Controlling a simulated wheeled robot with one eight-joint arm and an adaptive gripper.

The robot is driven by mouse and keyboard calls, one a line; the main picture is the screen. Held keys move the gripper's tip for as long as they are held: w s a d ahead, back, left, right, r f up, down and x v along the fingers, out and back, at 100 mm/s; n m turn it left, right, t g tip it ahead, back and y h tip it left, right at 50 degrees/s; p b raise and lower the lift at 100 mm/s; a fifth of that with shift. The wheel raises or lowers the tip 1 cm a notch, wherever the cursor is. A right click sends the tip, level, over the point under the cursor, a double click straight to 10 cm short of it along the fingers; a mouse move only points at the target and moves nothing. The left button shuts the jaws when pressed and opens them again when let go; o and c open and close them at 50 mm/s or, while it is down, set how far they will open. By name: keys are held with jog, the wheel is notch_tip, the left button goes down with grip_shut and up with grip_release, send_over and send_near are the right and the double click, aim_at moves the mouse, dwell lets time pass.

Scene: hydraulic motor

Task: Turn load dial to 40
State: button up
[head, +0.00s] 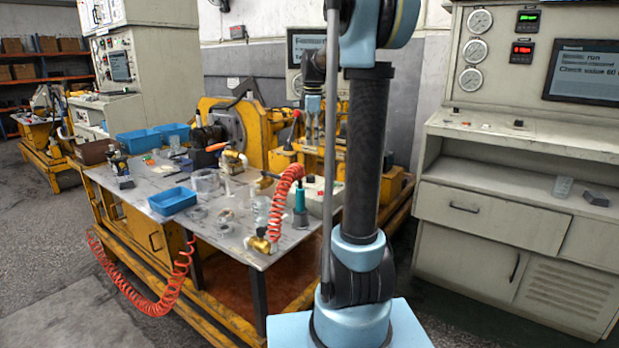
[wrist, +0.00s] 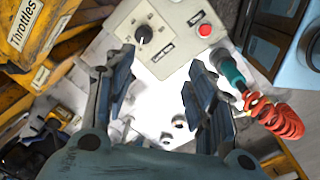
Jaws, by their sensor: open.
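A black round dial knob (wrist: 144,33) with a pale pointer sits on a beige control box (wrist: 172,32) at the top of the wrist view. The scale numbers are too small to read. A red button (wrist: 205,30) and dark label plates are on the same box. In the head view the box (head: 329,196) stands at the table's right edge, partly hidden by my arm. My gripper (wrist: 162,62) is open and empty, its two fingers apart below the box in the picture. The knob is beyond the left fingertip, not between the fingers. My gripper (head: 312,125) also shows above the table.
A teal tool (head: 300,198) with a coiled red hose (head: 284,190) is beside the box; the hose shows in the wrist view (wrist: 283,120). A console (head: 500,190) stands right.

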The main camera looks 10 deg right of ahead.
aim_at(310, 176)
jog(key=shift+n, duration=0.7)
jog(key=w+f, duration=0.1)
jog(key=f, duration=0.4)
jog(key=w+f, duration=0.2)
jog(key=f, duration=0.4)
jog(key=w+f, duration=0.1)
jog(key=f, duration=0.5)
jog(key=shift+w+f, duration=0.15)
jog(key=shift+w, duration=0.15)
jog(key=c, duration=1.1)
